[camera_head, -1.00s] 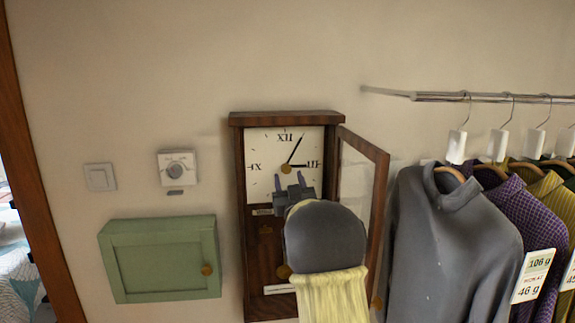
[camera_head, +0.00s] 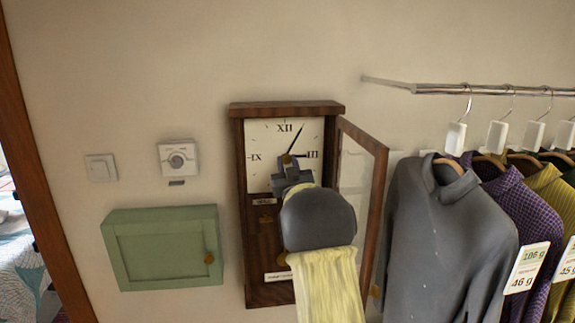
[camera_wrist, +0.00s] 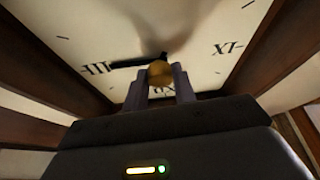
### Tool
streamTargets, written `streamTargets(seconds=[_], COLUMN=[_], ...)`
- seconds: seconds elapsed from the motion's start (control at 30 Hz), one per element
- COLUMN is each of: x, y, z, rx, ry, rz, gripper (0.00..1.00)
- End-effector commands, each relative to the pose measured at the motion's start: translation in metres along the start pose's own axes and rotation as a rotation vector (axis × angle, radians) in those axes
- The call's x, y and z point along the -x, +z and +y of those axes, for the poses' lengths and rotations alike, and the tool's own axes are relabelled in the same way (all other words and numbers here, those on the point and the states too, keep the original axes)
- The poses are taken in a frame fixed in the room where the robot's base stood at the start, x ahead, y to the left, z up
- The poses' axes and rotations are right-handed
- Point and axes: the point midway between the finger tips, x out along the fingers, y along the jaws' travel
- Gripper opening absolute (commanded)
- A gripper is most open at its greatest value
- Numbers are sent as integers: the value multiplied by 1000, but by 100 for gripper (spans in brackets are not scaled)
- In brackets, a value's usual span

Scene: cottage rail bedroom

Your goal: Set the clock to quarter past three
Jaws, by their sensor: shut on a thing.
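The clock (camera_head: 238,180) is a tall dark wooden case on the wall, with a white face (camera_head: 262,138). Its glass door (camera_head: 360,195) stands open to the right. One black hand (camera_head: 297,135) points up and right, between XII and III, near the one o'clock place. A shorter hand points to III; the wrist view shows this hand (camera_wrist: 130,62) along III, with the face upside down. My gripper (camera_wrist: 158,80) is shut on the round brass knob (camera_wrist: 158,70) at the face's centre. My gripper hides the lower face.
A green wall cabinet (camera_head: 160,250) hangs at lower left, below a white dial (camera_head: 178,159) and a switch (camera_head: 101,167). Clothes (camera_head: 445,235) hang from a metal rail (camera_head: 470,90) at right, close to the open door. The wall above the clock is clear.

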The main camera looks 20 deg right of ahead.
Motion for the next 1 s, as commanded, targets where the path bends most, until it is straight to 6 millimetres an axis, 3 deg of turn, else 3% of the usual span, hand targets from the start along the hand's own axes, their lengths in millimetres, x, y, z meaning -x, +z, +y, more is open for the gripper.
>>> streamTargets(seconds=[0.47,1.0], x=[2,1], y=[4,2], z=[-2,-6], rx=[-142,-561], ry=[57,227], rz=[3,3], gripper=[4,4])
